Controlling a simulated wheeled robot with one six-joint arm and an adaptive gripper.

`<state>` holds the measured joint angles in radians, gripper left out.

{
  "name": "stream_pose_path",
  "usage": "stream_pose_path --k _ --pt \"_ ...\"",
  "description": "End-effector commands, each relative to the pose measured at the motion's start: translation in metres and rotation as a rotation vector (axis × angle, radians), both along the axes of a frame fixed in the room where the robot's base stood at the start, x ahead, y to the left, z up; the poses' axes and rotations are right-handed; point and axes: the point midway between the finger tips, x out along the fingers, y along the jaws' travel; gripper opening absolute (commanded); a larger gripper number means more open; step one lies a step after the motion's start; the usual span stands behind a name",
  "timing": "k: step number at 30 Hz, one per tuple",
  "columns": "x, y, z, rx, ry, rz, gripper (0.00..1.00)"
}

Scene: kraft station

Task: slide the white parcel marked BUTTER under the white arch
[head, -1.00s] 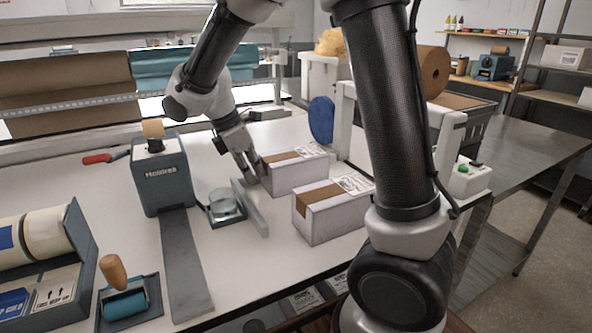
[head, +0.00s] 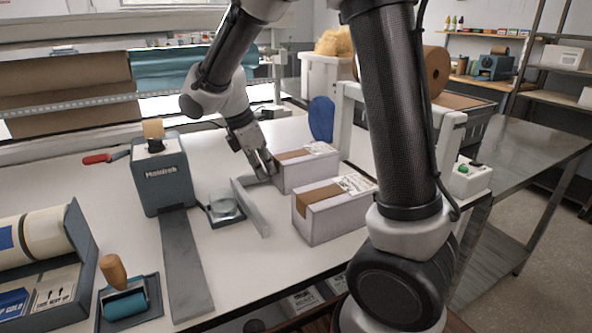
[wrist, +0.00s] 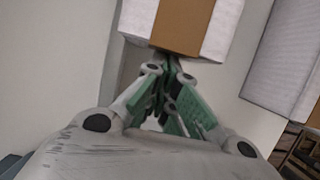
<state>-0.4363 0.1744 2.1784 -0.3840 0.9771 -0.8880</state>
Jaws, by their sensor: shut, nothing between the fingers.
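Two white parcels with brown tape stand on the white table. My gripper (head: 269,171) is shut and empty, its fingertips at the left end of the far parcel (head: 308,171), seemingly touching it. In the wrist view the fingers (wrist: 172,78) point at that parcel's taped end (wrist: 183,24). The near parcel (head: 336,213) stands closer to me; its side shows in the wrist view (wrist: 287,52). Labels are on top, but I cannot read BUTTER on either. The white arch (head: 344,112) stands right of the far parcel, partly hidden behind my arm.
A grey angled guide (head: 253,212) lies left of the parcels. Next to it is a glass dish on a dark tray (head: 225,214). A tape dispenser (head: 162,180) stands further left. A blue oval paddle (head: 321,119) stands behind the far parcel. A button box (head: 468,179) is at right.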

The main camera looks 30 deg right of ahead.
Motion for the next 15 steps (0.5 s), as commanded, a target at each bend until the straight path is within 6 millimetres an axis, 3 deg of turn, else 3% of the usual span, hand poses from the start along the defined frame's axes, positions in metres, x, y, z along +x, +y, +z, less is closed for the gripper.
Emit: stream_pose_path --k 15 --pt "0.000 -0.020 0.000 -0.001 0.001 0.000 0.00"
